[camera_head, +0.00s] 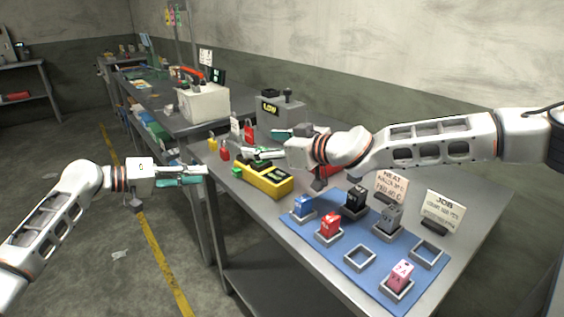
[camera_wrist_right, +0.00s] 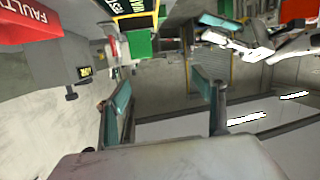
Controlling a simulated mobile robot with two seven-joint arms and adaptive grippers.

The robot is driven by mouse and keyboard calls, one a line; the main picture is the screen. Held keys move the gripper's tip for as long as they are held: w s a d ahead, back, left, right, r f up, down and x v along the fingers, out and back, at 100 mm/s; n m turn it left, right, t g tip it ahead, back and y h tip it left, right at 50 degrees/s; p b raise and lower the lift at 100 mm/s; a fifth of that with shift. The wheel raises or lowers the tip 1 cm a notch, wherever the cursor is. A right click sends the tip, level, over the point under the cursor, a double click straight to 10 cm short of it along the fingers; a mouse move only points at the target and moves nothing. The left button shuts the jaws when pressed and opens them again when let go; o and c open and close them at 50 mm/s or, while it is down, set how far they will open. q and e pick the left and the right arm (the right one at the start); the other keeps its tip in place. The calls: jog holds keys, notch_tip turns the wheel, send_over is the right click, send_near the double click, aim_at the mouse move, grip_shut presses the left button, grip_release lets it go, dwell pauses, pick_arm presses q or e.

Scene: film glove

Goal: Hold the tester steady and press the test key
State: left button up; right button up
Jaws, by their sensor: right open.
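A yellow tester (camera_head: 266,181) with a dark top lies on the grey bench in the head view, with a green part (camera_head: 237,170) at its left end. I cannot tell whether this is the test key. My right gripper (camera_head: 250,154) is over the tester's far side; its fingers (camera_wrist_right: 163,100) are apart and empty in the right wrist view. A green block (camera_wrist_right: 140,44) beside a yellow-edged dark panel shows there too, apparently part of the tester. My left gripper (camera_head: 205,173) is in the air off the bench's left edge, left of the tester, seen edge-on and apparently empty.
A blue mat (camera_head: 306,243) holds several coloured blocks in square holders at the front right. Two signs (camera_head: 443,210) stand behind it. A grey box reading LOW (camera_head: 283,108) stands farther back. A white case (camera_head: 203,102) is beyond.

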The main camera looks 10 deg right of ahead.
jog(key=m+g, duration=0.1)
send_near(265, 163)
jog(key=w+a, duration=0.2)
jog(key=shift+w+a+f+h, duration=0.2)
jog(key=shift+a+f+h, duration=0.1)
jog(key=shift+f+h, duration=0.1)
jog(key=shift+x, duration=3.8)
jog(key=c, duration=1.5)
pick_arm(q)
grip_shut()
pick_arm(e)
jog(key=shift+c, duration=0.7)
